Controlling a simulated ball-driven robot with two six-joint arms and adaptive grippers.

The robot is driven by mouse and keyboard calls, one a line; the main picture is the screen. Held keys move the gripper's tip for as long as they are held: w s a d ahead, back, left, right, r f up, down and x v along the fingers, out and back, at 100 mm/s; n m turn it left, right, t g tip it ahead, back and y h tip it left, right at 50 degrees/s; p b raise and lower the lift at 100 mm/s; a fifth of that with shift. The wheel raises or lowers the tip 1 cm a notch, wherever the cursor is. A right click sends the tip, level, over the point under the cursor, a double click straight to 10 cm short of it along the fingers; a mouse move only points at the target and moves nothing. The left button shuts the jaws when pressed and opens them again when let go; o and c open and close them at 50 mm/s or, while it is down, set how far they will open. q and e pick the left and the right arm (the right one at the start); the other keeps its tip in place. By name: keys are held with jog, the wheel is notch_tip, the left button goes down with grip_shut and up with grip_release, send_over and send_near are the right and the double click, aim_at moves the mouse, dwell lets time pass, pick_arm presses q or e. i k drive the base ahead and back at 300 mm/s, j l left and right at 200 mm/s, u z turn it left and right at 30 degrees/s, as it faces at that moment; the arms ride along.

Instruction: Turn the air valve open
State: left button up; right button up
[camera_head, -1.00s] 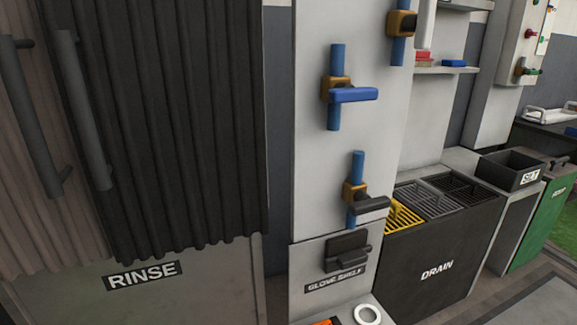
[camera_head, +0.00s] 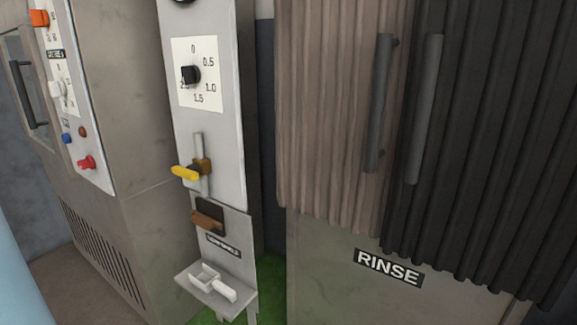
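A valve with a yellow lever (camera_head: 185,173) sits on a short upright grey pipe (camera_head: 198,150) on a narrow light-grey panel (camera_head: 222,120), left of centre. Its lever points left, across the pipe. Its body is brown. No label that I can read names it as the air valve. Above it is a black knob (camera_head: 190,75) on a white dial plate (camera_head: 205,95) with numbers from 0 to about 2. Neither of my grippers is in view.
A brown and black holder (camera_head: 209,216) and a small shelf (camera_head: 228,290) with a white object (camera_head: 212,284) are below the valve. A grey cabinet (camera_head: 130,130) with colored controls stands left. A RINSE booth (camera_head: 340,290) with pleated curtains (camera_head: 330,110) and dark handles stands right.

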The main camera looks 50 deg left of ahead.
aim_at(190, 172)
jog(key=u, duration=2.35)
